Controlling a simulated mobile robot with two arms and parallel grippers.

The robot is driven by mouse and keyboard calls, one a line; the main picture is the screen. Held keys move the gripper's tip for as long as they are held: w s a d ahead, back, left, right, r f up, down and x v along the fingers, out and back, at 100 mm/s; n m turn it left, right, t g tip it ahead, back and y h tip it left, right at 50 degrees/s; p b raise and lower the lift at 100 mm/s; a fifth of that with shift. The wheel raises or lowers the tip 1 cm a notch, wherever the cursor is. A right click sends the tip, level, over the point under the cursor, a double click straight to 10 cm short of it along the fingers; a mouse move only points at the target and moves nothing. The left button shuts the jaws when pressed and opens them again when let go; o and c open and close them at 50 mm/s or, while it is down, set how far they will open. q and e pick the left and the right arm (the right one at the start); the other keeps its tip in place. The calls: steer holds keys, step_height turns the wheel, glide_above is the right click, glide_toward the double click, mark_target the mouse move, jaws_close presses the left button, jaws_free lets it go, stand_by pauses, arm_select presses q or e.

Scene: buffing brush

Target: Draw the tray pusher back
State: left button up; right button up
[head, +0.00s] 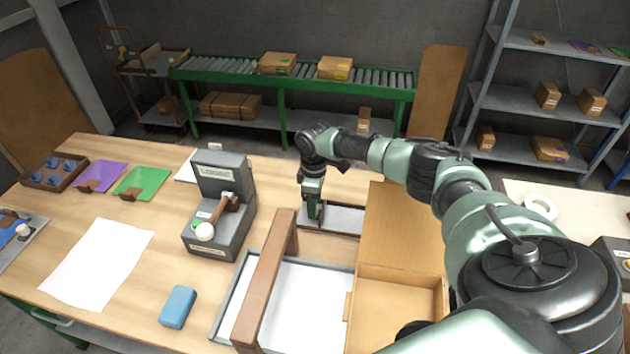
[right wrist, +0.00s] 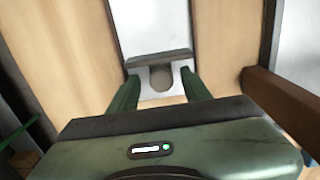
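What looks like the tray pusher (right wrist: 157,60) is a dark grey crossbar on a pale strip, with a rounded grey part in front of it in the right wrist view. My right gripper (right wrist: 160,88) is above it, its two green fingers apart on either side of the rounded part, with gaps showing. In the head view my right gripper (head: 314,218) points down at the narrow pale tray (head: 345,219) behind the brown bar; the fingertips hide the pusher there. My left gripper is not in view.
A brown bar (head: 268,280) stands across the white-floored grey tray (head: 312,300), close to my right gripper. An open cardboard box (head: 398,315) is to the right. A grey logger device (head: 222,210), a blue block (head: 178,307) and white paper (head: 98,264) lie left.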

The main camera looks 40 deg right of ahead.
step_height(320, 180, up, 8)
steer(key=shift+f+b, duration=0.1)
steer(key=shift+b, duration=0.55)
stand_by(0.4)
